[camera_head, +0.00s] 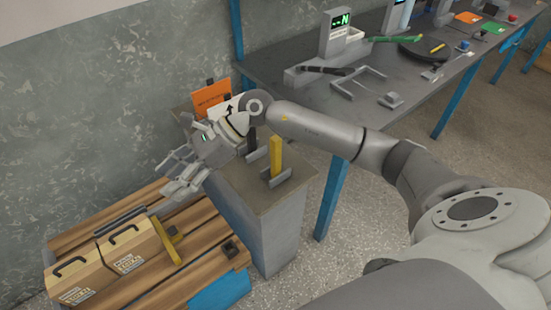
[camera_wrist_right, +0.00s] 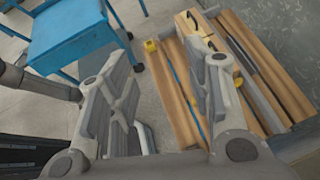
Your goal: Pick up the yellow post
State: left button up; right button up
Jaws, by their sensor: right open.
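The yellow post (camera_head: 276,157) stands upright in a small grey holder on top of a grey cabinet (camera_head: 285,222). My right gripper (camera_head: 178,178) is open and empty, to the left of the post and apart from it, over the cabinet's left side and the pallet. Its two spread fingers (camera_wrist_right: 160,85) also show in the right wrist view, with nothing between them. I cannot make out the post in that wrist view. My left gripper is in neither view.
A dark post (camera_head: 251,140) and orange sign (camera_head: 211,97) are close by on the cabinet. A wooden pallet (camera_head: 150,290) below bears cardboard boxes (camera_head: 98,262) and a yellow piece (camera_head: 168,240). A long bench (camera_head: 300,98) stands behind. A blue cart (camera_wrist_right: 75,35) shows in the wrist view.

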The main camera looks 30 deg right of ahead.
aim_at(276, 140)
jog(key=d+n+h, duration=0.1)
jog(key=d+h, duration=0.3)
jog(key=d, duration=0.4)
jog(key=w+d+f+n+g+h, duration=0.1)
jog(key=d+h, duration=0.3)
jog(key=d, duration=0.5)
jog(key=d+n+h, duration=0.1)
jog(key=d+h, duration=0.3)
jog(key=d, duration=0.5)
jog(key=shift+w+d+f, duration=0.2)
jog(key=shift+w+f, duration=0.05)
jog(key=shift+w, duration=0.1)
notch_tip(276, 140, down, 5)
jog(key=shift+r+p, duration=0.2)
jog(key=shift+p, duration=0.2)
jog(key=shift+w+d+f+p, duration=0.15)
jog(key=shift+f+p, duration=0.3)
jog(key=shift+f, duration=1.05)
jog(key=shift+w+d+f+p, duration=0.1)
jog(key=shift+w+f+p, duration=0.25)
jog(key=shift+f, duration=1.1)
jog(key=shift+s, duration=0.1)
grip_shut()
